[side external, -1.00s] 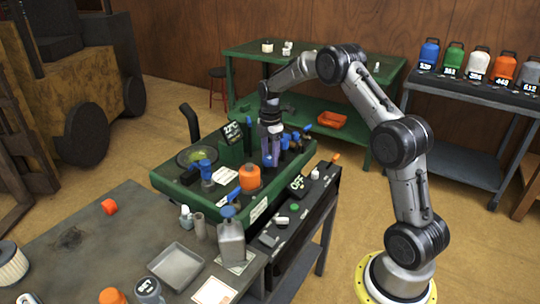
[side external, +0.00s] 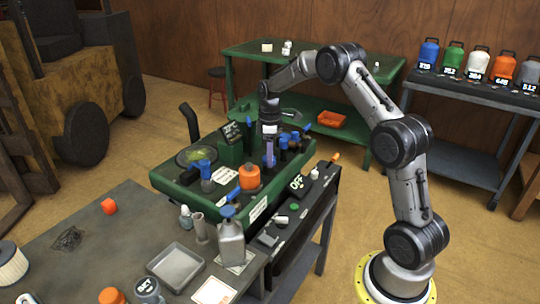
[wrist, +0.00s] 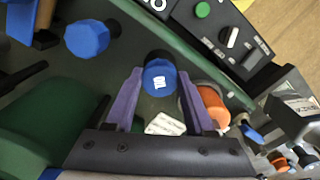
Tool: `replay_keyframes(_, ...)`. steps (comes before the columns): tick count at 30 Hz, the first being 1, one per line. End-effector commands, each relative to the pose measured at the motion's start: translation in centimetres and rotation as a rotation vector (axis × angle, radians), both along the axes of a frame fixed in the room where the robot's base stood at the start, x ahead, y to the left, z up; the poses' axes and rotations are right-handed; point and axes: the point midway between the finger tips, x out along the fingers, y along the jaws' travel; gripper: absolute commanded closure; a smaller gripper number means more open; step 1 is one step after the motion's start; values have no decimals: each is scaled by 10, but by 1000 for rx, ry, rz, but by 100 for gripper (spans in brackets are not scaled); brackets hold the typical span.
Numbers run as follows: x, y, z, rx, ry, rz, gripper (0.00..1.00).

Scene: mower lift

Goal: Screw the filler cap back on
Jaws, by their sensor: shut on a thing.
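My gripper (side external: 269,160) points straight down over the green machine deck (side external: 172,188). Its purple fingers are shut on a blue cap (wrist: 158,80) with a small white label; the wrist view shows the cap between the fingertips. The cap sits low at the deck in the side view, and its underside and any thread are hidden. Whether it is the filler cap, or how it is seated, I cannot tell. A large orange cap (side external: 249,176) stands on the deck close by; it also shows right of my fingers in the wrist view (wrist: 212,107).
Other blue-topped fittings (side external: 205,167) stand around my gripper; one blue knob (wrist: 87,38) shows left in the wrist view. A black control panel (side external: 299,190) runs along the deck's near right side. The grey bench (side external: 110,250) in front holds a tray (side external: 179,265) and a grey bottle (side external: 231,240).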

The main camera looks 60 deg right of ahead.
Motion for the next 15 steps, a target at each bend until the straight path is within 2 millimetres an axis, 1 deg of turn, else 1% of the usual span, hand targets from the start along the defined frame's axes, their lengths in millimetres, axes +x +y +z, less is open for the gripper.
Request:
replay_keyframes(3,-1,1,-2,2,4,-58,100)
replay_keyframes(12,-1,1,-2,2,4,-69,100)
replay_keyframes(15,-1,1,-2,2,4,-130,100)
